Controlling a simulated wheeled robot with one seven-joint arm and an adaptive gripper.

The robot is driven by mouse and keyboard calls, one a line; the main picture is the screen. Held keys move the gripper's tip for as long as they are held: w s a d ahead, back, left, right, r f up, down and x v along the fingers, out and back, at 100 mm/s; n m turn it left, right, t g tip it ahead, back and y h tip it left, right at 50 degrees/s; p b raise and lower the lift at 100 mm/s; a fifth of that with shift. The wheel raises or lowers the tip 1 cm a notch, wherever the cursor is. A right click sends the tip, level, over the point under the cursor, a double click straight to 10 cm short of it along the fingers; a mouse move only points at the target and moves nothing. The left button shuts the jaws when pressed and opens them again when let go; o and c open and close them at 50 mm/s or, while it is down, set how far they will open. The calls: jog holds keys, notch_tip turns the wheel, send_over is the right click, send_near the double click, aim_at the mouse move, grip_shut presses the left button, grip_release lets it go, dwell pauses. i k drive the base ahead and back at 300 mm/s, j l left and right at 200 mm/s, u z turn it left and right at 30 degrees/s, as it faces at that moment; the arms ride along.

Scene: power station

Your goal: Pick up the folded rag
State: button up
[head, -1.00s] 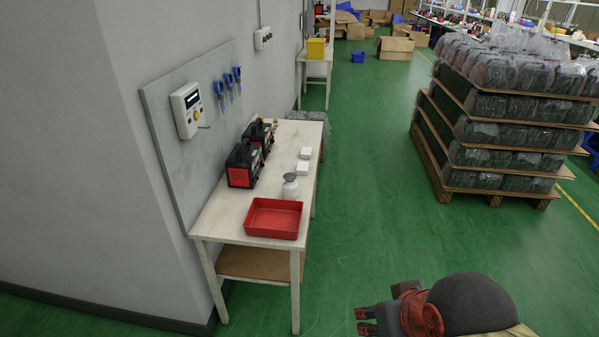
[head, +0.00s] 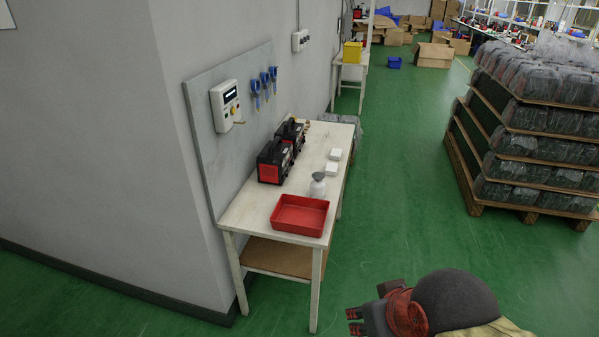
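I cannot make out a folded rag for certain in the head view. Two small white items lie on the workbench, a far one (head: 335,154) and a near one (head: 331,169); they look like flat boxes, and I cannot tell whether either is cloth. The white workbench (head: 250,206) stands against the wall panel. My gripper (head: 354,321) is at the bottom of the view, to the right of the bench's front leg and apart from the bench. Its two fingers are apart with nothing visible between them.
A red tray (head: 299,215) sits at the bench's near end, with a grey-white bottle (head: 317,186) behind it. Red-black devices (head: 275,161) stand along the panel. A loaded pallet (head: 520,140) is at the right. The green floor between is clear.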

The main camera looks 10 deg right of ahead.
aim_at(331, 168)
jog(key=i+l+u, duration=0.2)
jog(key=u, duration=0.25)
jog(key=i+l+u, duration=0.15)
jog(key=u, duration=0.35)
jog(key=i+l+u, duration=0.1)
jog(key=l+u, duration=0.35)
jog(key=i+l+u, duration=0.2)
jog(key=l+u, duration=0.15)
jog(key=l, duration=1.2)
jog(key=l+u, duration=0.35)
jog(key=l, duration=2.55)
jog(key=k, duration=0.05)
